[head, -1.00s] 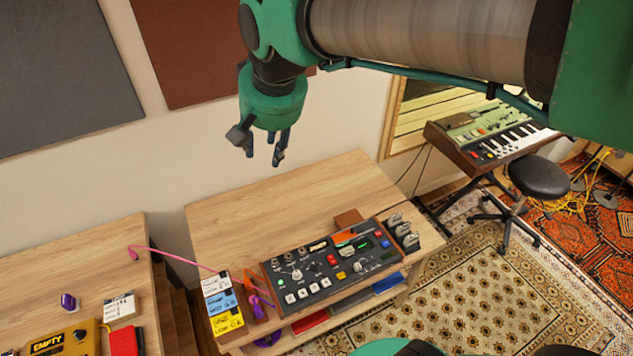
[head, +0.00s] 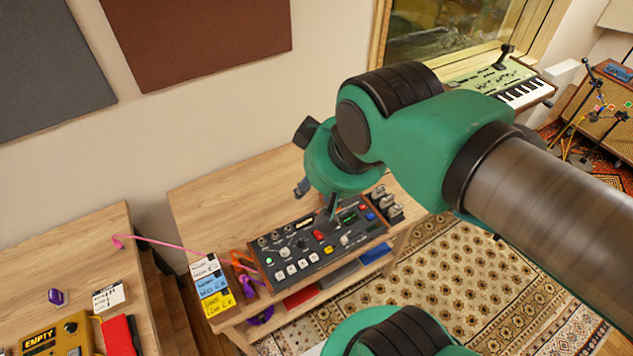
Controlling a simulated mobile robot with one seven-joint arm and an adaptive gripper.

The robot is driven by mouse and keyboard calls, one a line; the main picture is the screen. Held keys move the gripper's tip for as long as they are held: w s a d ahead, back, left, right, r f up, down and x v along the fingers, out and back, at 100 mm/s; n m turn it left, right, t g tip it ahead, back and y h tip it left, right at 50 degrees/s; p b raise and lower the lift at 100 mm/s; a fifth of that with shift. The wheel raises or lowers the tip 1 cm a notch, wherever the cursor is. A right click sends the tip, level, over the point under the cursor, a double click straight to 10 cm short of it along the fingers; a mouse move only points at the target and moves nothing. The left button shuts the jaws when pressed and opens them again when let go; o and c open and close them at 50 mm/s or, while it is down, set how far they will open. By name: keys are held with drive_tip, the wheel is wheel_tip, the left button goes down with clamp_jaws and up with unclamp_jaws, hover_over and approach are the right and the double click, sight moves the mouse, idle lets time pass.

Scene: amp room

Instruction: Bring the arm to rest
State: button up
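My gripper (head: 316,204) hangs from the green wrist of my arm, above the wooden table with the effects console (head: 318,248). Its fingers point down in front of the console's back part, and the wrist housing hides much of them. One finger shows at the left and a dark finger shows over the console. I see nothing held between them, but how far apart they are is unclear. My arm reaches in from the right side of the picture.
The wooden table (head: 215,195) has clear top at its back left. A second table (head: 65,240) at left holds a yellow EMPTY box (head: 55,335). A keyboard (head: 525,92) stands at the back right.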

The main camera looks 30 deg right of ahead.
wheel_tip(320, 180, down, 6)
drive_tip(key=b, duration=0.6)
drive_tip(key=shift+f, duration=0.2)
